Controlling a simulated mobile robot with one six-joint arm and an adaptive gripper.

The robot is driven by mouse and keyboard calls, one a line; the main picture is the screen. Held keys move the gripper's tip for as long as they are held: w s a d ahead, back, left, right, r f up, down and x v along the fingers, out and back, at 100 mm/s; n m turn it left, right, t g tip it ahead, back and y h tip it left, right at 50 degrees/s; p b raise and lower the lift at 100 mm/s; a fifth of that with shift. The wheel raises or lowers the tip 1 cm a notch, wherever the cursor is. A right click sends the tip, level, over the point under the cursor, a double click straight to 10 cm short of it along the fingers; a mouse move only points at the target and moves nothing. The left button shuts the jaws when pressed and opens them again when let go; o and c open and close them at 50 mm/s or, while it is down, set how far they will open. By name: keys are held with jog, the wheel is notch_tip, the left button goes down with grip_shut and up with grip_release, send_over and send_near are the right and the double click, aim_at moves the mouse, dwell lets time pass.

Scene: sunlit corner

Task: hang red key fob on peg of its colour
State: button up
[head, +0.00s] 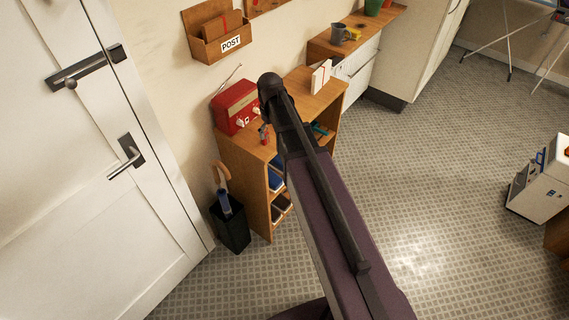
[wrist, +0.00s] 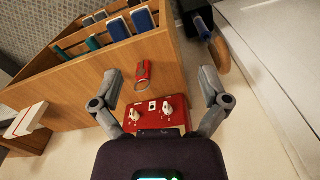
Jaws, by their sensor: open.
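The red key fob (wrist: 145,71) lies on the wooden cabinet top in the wrist view, in front of the red radio, with a thin metal ring beside it. A small red piece that looks like the fob (head: 264,134) shows in the head view near the cabinet's front edge. My gripper (wrist: 160,82) is open and empty, its two fingers apart on either side of the fob and above it. In the head view my arm hides the fingers. A wooden board (head: 264,6) with a red mark is cut off at the top; no peg is clearly visible.
The red radio (head: 236,106) with white knobs stands on the cabinet top (head: 299,96), close to the fob. A white box (head: 321,77) stands at the far end. A wooden POST box (head: 216,38) is on the wall. An umbrella stand (head: 231,230) is beside the cabinet.

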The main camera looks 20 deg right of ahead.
jog(key=s+m, duration=0.4)
jog(key=s, duration=1.2)
jog(key=shift+w, duration=0.1)
